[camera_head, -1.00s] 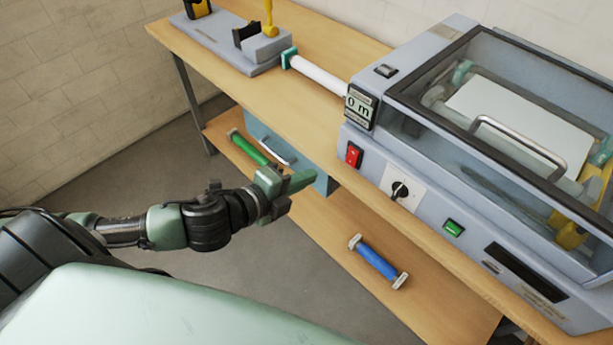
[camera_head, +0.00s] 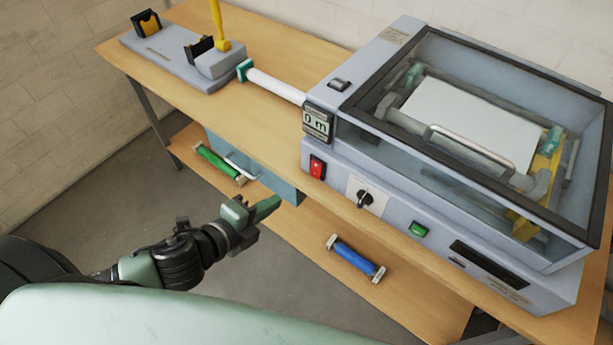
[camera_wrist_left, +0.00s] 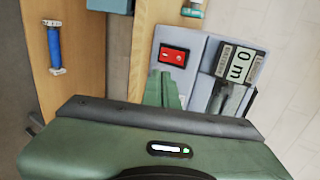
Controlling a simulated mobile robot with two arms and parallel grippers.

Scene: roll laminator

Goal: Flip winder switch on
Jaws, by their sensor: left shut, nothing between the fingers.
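The blue-grey laminator (camera_head: 400,215) stands on the wooden bench. Its front has a red rocker switch (camera_head: 317,167), a black rotary knob (camera_head: 364,199) and a green button (camera_head: 418,229). A black rocker switch (camera_head: 340,85) sits on its top, behind the "0 m" counter (camera_head: 318,122). No readable label shows which is the winder switch. My left gripper (camera_head: 270,206) is shut and empty in front of the bench, left of and below the red switch. In the left wrist view its green fingers (camera_wrist_left: 163,90) point towards the laminator, near the red switch (camera_wrist_left: 173,56). My right gripper is not visible.
A teal drawer box (camera_head: 228,152) hangs under the bench. The lower shelf (camera_head: 300,240) holds a green roller (camera_head: 217,163) and a blue roller (camera_head: 356,258).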

